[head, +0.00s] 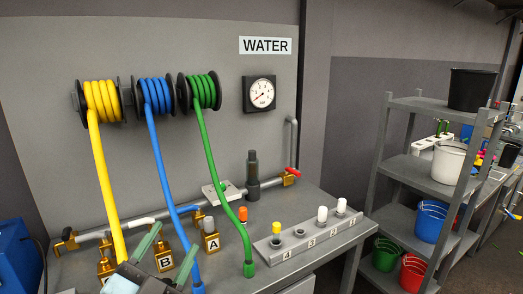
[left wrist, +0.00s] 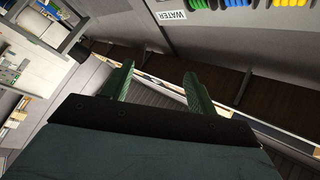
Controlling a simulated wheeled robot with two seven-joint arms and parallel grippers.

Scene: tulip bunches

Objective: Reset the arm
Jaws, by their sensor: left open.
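My left gripper (head: 176,238) comes up from the bottom edge of the head view, left of centre, in front of the bench. Its two green fingers stand apart with nothing between them. My right gripper is in neither view.
Yellow (head: 104,100), blue (head: 157,95) and green (head: 203,91) hose reels hang on the wall beside a gauge (head: 260,94). A numbered rack (head: 305,243) stands on the bench. Grey shelves (head: 432,175) with buckets stand at the right. A blue box (head: 20,258) is far left.

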